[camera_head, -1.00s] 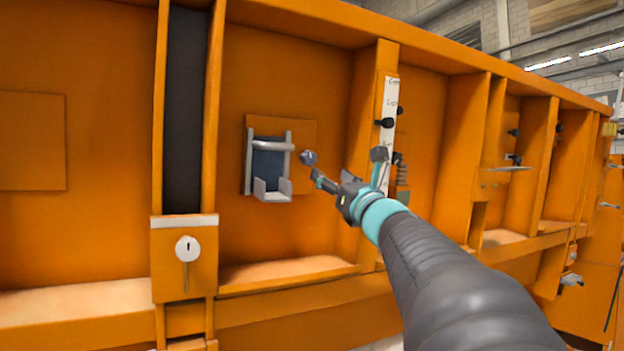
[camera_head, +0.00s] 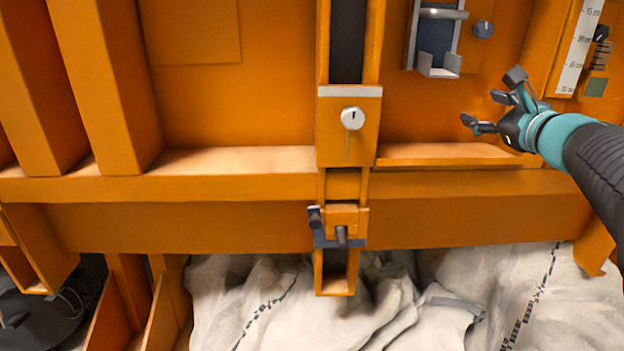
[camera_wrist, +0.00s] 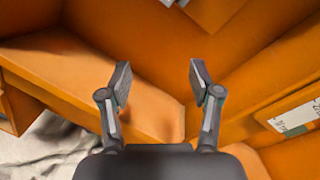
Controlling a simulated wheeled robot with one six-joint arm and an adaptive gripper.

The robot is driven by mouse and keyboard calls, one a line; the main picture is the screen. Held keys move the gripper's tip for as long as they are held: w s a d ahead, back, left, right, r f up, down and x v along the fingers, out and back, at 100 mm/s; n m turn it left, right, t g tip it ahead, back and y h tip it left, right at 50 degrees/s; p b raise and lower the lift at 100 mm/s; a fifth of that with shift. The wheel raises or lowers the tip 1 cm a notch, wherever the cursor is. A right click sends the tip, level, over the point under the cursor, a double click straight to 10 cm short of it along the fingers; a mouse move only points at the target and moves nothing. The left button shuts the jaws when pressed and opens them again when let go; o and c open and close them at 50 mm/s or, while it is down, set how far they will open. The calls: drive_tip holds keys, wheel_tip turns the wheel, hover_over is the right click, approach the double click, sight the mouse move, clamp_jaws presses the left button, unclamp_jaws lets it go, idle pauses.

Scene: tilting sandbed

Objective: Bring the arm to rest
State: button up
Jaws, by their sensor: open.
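My gripper (camera_head: 491,98) is at the right of the head view, in front of the orange sandbed wall (camera_head: 440,110). Its fingers are spread apart with nothing between them. My arm reaches in from the right edge. In the wrist view my gripper (camera_wrist: 160,82) also shows open and empty, above an orange ledge (camera_wrist: 95,80). Whether any fingertip touches the wall cannot be told.
A grey bracket (camera_head: 437,40) and a dark knob (camera_head: 483,29) are above the gripper. A white scale strip (camera_head: 578,45) stands at the upper right. A white round dial (camera_head: 352,118) is mid-view. White sacks (camera_head: 300,300) lie below the ledge.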

drive_tip(key=s+a+f+n+g+p, duration=0.1)
drive_tip(key=s+a+f+n+g, duration=0.4)
drive_tip(key=f, duration=0.4)
drive_tip(key=s+a+f+n+g, duration=0.3)
drive_tip(key=s+f+n, duration=0.2)
drive_tip(key=f+n, duration=0.3)
drive_tip(key=s+a+f+n+g+p, duration=0.1)
drive_tip(key=s+a+f+n+g, duration=0.4)
drive_tip(key=f, duration=0.5)
drive_tip(key=s+a+f+n+h+p, duration=0.1)
drive_tip(key=s+a+f+n, duration=0.1)
drive_tip(key=s+n, duration=0.2)
drive_tip(key=s+a+f+n+h, duration=0.1)
drive_tip(key=s+n, duration=0.3)
drive_tip(key=s, duration=0.5)
drive_tip(key=shift+s+a+f+h+p, duration=0.2)
drive_tip(key=shift+a+f+h+p, duration=0.25)
drive_tip(key=shift+f, duration=0.4)
